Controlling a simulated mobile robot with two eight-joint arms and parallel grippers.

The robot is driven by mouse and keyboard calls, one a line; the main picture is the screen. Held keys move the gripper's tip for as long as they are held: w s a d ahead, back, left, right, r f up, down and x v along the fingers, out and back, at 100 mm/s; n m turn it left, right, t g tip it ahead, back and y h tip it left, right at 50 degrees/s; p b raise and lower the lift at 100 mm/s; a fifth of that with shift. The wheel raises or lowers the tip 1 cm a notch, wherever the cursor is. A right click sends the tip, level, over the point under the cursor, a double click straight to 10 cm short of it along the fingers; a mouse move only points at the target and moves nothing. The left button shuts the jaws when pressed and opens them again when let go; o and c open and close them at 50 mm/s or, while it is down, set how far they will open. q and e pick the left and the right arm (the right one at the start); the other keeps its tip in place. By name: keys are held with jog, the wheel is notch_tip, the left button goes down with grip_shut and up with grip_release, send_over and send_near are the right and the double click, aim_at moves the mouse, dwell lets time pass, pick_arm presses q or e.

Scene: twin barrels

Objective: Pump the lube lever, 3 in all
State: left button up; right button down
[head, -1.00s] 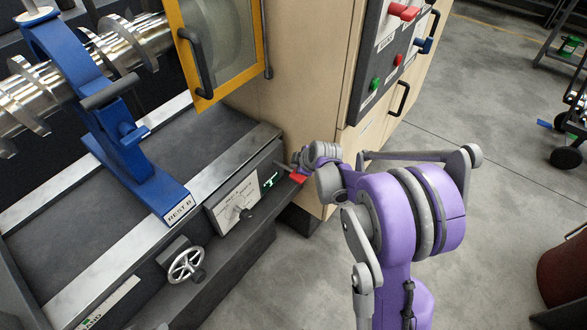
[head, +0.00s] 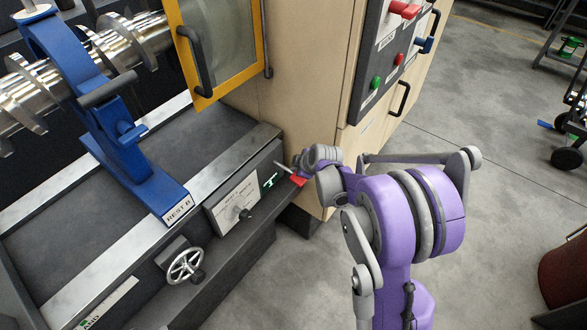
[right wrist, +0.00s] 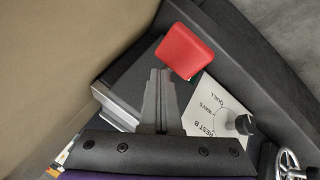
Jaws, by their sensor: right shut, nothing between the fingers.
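The lube lever's red handle (head: 299,182) sticks out on a thin rod from the front face of the machine bed, right of the selector plate. In the right wrist view the red handle (right wrist: 188,50) lies just beyond my fingertips, slightly to the right. My right gripper (head: 296,160) is close above the handle in the head view. In the right wrist view its fingers (right wrist: 160,73) are shut with nothing between them. I cannot tell whether the fingertips touch the handle. My left gripper is not in view.
A selector plate (head: 236,205) with a black knob and a handwheel (head: 187,265) sit on the bed front. The blue rest (head: 130,150) stands on the bed. A beige cabinet (head: 300,80) rises behind my gripper. Open floor lies to the right.

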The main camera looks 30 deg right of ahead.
jog(key=shift+f+b, duration=0.3)
jog(key=shift+f, duration=0.15)
dwell(0.3)
dwell(0.5)
jog(key=shift+w+r+p, duration=0.2)
jog(key=shift+r+p, duration=1.05)
jog(key=shift+r, duration=0.65)
jog(key=shift+r, duration=0.1)
jog(key=shift+r, duration=0.25)
jog(key=r+p, duration=0.3)
jog(key=r, duration=0.1)
jog(key=shift+w+a+r, duration=0.1)
jog(key=shift+w+a, duration=0.1)
jog(key=shift+w, duration=0.15)
